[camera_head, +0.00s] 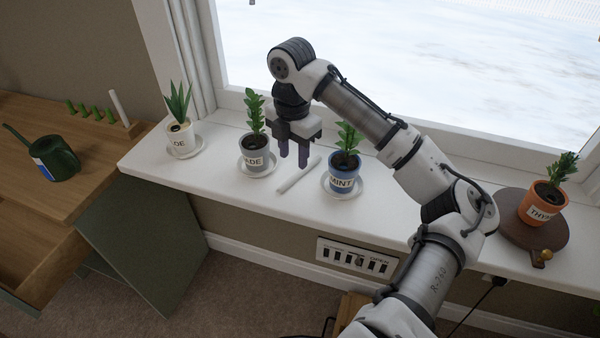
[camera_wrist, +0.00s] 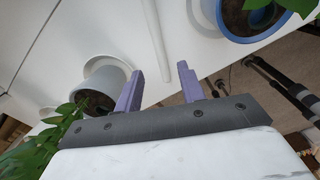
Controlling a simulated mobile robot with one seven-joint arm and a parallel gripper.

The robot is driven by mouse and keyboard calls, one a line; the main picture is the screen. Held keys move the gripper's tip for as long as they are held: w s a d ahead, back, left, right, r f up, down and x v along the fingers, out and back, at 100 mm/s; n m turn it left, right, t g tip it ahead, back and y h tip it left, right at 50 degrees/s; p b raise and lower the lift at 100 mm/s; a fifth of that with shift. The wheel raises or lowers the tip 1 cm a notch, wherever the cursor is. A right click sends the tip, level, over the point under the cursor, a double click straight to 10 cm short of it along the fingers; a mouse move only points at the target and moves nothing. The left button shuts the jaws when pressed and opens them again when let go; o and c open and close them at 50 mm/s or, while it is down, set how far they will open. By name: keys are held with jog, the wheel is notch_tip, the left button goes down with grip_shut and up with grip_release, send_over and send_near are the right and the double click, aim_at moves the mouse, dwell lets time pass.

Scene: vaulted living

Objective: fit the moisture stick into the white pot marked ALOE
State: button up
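A thin white stick (camera_head: 298,175), which I take for the moisture stick, lies on the window sill between the grey pot and the blue MINT pot. My gripper (camera_head: 293,158) is open and empty, pointing down above it. In the wrist view the stick (camera_wrist: 154,38) runs towards the gap between the purple fingers (camera_wrist: 160,76), apart from both. The white pot (camera_head: 183,142) stands on a saucer at the sill's left end, with a spiky plant and a label of which "OE" shows. Another white stick (camera_head: 120,108) stands upright in a wooden block on the desk.
The grey pot (camera_head: 257,158) and the blue MINT pot (camera_head: 345,181) flank my gripper, their leaves rising beside it. An orange pot (camera_head: 543,207) stands on a round brown board at right. A green watering can (camera_head: 54,158) is on the desk. The front sill edge is clear.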

aim_at(295, 175)
jog(key=shift+d+f+p, duration=0.15)
jog(key=shift+f+p, duration=0.35)
jog(key=shift+f, duration=2.4)
grip_shut()
